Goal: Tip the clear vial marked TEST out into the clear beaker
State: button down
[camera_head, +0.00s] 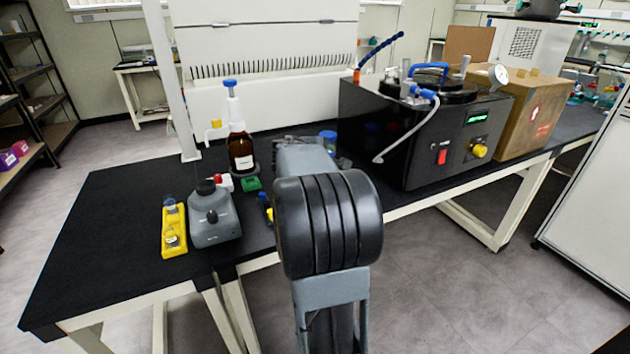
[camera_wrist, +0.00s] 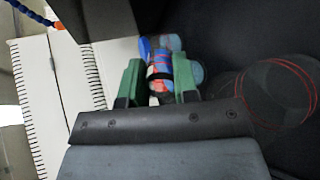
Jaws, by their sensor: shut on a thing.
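My gripper (camera_wrist: 159,88) shows in the wrist view with its two green fingers closed on a small cylindrical thing. This held thing (camera_wrist: 160,70) looks like a vial, with blue, red and dark patches; no TEST mark can be read. A clear, round vessel with thin red lines (camera_wrist: 272,98), probably the beaker, is to the right of the fingers and apart from them. In the head view my own arm hides the gripper, the held thing and the beaker.
A black freeze dryer (camera_head: 420,135) stands right of my arm, with a cardboard box (camera_head: 535,115) beside it. On the left of the black bench (camera_head: 110,215) are a brown bottle (camera_head: 241,152), a grey mixer (camera_head: 213,215) and a yellow rack (camera_head: 173,230). The bench's left end is clear.

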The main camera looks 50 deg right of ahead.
jog(key=shift+h+b, duration=0.4)
jog(key=shift+b, duration=0.65)
jog(key=shift+s+a+r+h+b, duration=0.1)
jog(key=shift+a+r+h+b, duration=0.35)
jog(key=shift+b, duration=0.8)
jog(key=shift+a+r+h+b, duration=0.2)
jog(key=shift+r+h+b, duration=0.25)
jog(key=shift+b, duration=0.75)
jog(key=shift+a+r+t+h+b, duration=0.15)
jog(key=shift+h+b, duration=0.55)
jog(key=shift+b, duration=1.9)
jog(key=shift+r+t+h+b, duration=0.2)
jog(key=shift+h+b, duration=0.5)
jog(key=shift+b, duration=1.9)
